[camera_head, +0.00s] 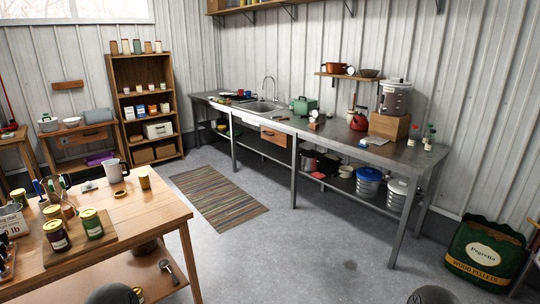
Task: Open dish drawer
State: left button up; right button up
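A wooden drawer (273,135) with a small dark handle sits under the front edge of the long metal counter (345,148), left of its middle. Its front looks about flush with the counter edge, so it appears shut. A second wooden drawer front (95,136) shows in the small side table at the left wall. No label tells which one is the dish drawer. Neither of my grippers is in view; only dark rounded parts, probably of my arms, show at the bottom edge, far from both drawers.
A wooden table (140,214) with jars and a jug stands at the near left. A striped rug (218,196) lies before the counter. Bare floor (310,250) is free in the middle. A green pellet bag (484,252) stands at right.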

aim_at(279, 137)
jog(key=i, duration=2.65)
